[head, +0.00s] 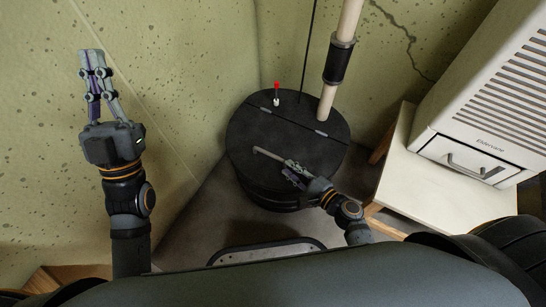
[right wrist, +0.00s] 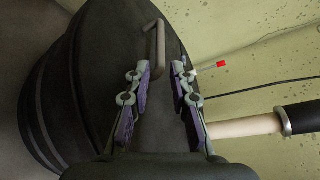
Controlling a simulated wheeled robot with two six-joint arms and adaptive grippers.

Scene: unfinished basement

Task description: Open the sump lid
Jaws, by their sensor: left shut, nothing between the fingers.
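The sump lid (head: 262,132) is a round black disc on a dark sump basin (head: 262,196), lying flat and closed, with a hinged seam across its back. A tan bar handle (head: 267,155) lies on the lid's front part. My right gripper (head: 288,164) is low over the lid at the handle. In the right wrist view, my right gripper (right wrist: 161,66) has its fingers apart, with the near end of the handle (right wrist: 160,40) between the fingertips. Contact cannot be told. My left gripper (head: 91,53) is shut and empty, raised by the left wall, far from the lid.
A white pipe (head: 347,22) with a black coupling (head: 339,61) rises from the lid's back right. A small red-topped piece (head: 277,91) and a thin cord stand at the back. A white appliance (head: 490,90) sits on a pale stand (head: 425,185) at right.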

